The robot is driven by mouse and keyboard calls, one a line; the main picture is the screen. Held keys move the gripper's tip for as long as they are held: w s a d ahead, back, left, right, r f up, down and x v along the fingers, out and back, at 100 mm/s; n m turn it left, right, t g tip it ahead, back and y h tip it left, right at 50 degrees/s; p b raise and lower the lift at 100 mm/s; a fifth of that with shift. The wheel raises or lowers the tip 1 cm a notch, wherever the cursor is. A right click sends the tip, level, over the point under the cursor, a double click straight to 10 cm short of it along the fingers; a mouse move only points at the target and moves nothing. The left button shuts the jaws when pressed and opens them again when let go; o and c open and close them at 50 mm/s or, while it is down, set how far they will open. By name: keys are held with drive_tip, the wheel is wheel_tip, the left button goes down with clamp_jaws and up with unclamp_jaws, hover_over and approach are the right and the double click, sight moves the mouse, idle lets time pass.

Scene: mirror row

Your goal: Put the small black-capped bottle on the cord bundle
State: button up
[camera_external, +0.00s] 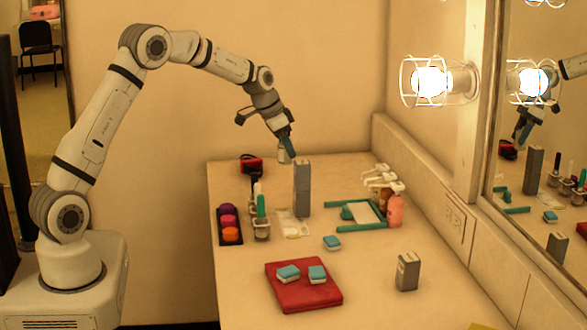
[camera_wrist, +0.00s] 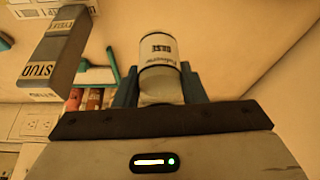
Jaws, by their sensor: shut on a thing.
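My gripper (camera_external: 287,146) points down above the back of the table, beside the top of a tall grey box. In the wrist view its blue fingers (camera_wrist: 160,88) are shut on a small white bottle (camera_wrist: 158,52) with dark bands and printed lettering. The bottle also shows as a pale shape below the fingers in the external view (camera_external: 283,157); its black cap cannot be made out. A red and black bundle (camera_external: 251,162), apparently the cord bundle, lies at the table's back left, left of and below my gripper.
The tall grey box (camera_external: 302,188) stands close to my gripper. A dark tray of coloured pots (camera_external: 229,223), several brushes and tubes (camera_external: 261,215), teal-edged frame (camera_external: 362,213), pump bottles (camera_external: 395,208), red mat (camera_external: 292,297) and smaller grey box (camera_external: 407,272) occupy the table.

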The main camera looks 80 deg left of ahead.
drive_tip(key=s+a+r+p, duration=0.2)
drive_tip(key=s+a, duration=0.2)
drive_tip(key=a, duration=0.4)
drive_tip(key=s+a+r+p, duration=0.1)
drive_tip(key=s+a+r, duration=0.2)
drive_tip(key=a, duration=0.4)
approach(259, 162)
drive_tip(key=shift+w+r+n+p, duration=0.2)
drive_tip(key=shift+w+n+p, duration=0.2)
drive_tip(key=shift+w, duration=0.35)
drive_tip(key=shift+d+f, duration=0.1)
drive_tip(key=shift+f, duration=1.95)
drive_tip(key=shift+f, duration=0.25)
drive_tip(key=o, duration=1)
drive_tip(key=shift+r, duration=0.1)
drive_tip(key=shift+o, duration=0.2)
